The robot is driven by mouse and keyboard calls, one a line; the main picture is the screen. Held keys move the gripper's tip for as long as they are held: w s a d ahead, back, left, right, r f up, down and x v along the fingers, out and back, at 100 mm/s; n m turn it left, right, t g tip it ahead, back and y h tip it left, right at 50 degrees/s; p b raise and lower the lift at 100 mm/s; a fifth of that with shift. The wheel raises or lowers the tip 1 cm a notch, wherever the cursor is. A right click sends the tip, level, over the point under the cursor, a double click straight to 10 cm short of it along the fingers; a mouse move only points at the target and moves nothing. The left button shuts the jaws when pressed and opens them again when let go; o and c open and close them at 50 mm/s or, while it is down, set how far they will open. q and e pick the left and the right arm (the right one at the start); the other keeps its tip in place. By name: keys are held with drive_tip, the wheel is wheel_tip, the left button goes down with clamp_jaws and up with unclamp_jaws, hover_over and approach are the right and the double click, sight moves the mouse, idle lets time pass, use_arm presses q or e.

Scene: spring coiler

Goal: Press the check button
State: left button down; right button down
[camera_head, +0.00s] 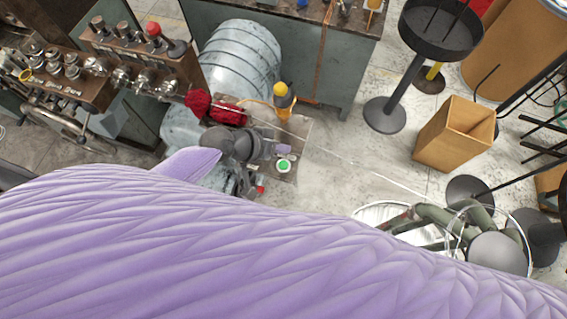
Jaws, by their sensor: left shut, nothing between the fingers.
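A green round button (284,166) with a pale rim sits on a small worn plate (297,139) near the middle of the view. I take it to be the check button. My left gripper (270,149) is just up and left of the button in the picture. It is shut and empty. The button's green top is uncovered, and a gap shows between it and the fingers. I cannot judge the height of the fingers above the plate. My right gripper is not in view.
A yellow and black post (283,99) stands behind the button. Red parts (213,106) and a machine with levers (137,60) are at left. A cardboard box (455,134) and black stand (386,114) are right, with open floor before them. My purple covering hides the lower picture.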

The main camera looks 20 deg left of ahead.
sight(281, 166)
use_arm(q)
wheel_tip(281, 166, down, 7)
drive_tip(key=b, duration=0.6)
drive_tip(key=shift+f, duration=0.2)
idle(1.4)
drive_tip(key=shift+f+b, duration=0.4)
drive_tip(key=shift+b, duration=0.2)
drive_tip(key=shift+f+b, duration=0.35)
idle(0.5)
drive_tip(key=shift+r+p, duration=0.75)
drive_tip(key=shift+r, duration=0.05)
wheel_tip(281, 166, up, 5)
drive_tip(key=p, duration=0.5)
drive_tip(key=shift+r, duration=0.1)
